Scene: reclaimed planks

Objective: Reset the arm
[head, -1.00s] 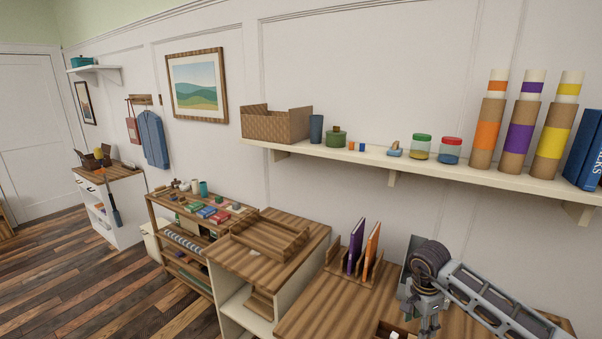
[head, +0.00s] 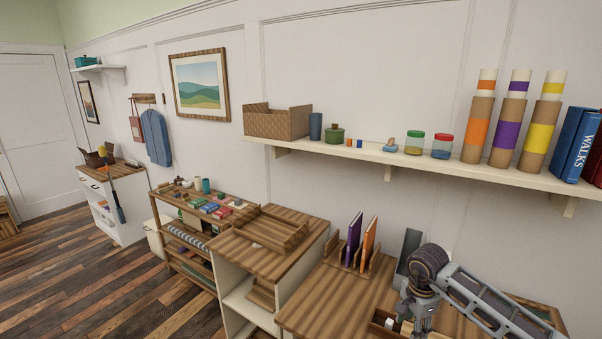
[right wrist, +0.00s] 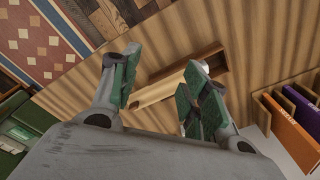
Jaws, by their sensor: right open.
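My right arm comes in from the right in the head view, and its gripper (head: 416,318) hangs over the near wooden desk (head: 325,300), beside a small compartment box (head: 381,319). The box holds something whitish and is partly hidden. In the right wrist view the two fingers of the gripper (right wrist: 157,88) stand apart with nothing between them. Below them lies a wooden tray (right wrist: 207,64) on the desk top. My left gripper is in neither view.
A wooden holder with a purple book (head: 353,240) and an orange book (head: 369,243) stands at the desk's back. A grey upright panel (head: 408,250) is close behind the gripper. A wall shelf (head: 330,150) with jars and tubes runs above. Floor at left is clear.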

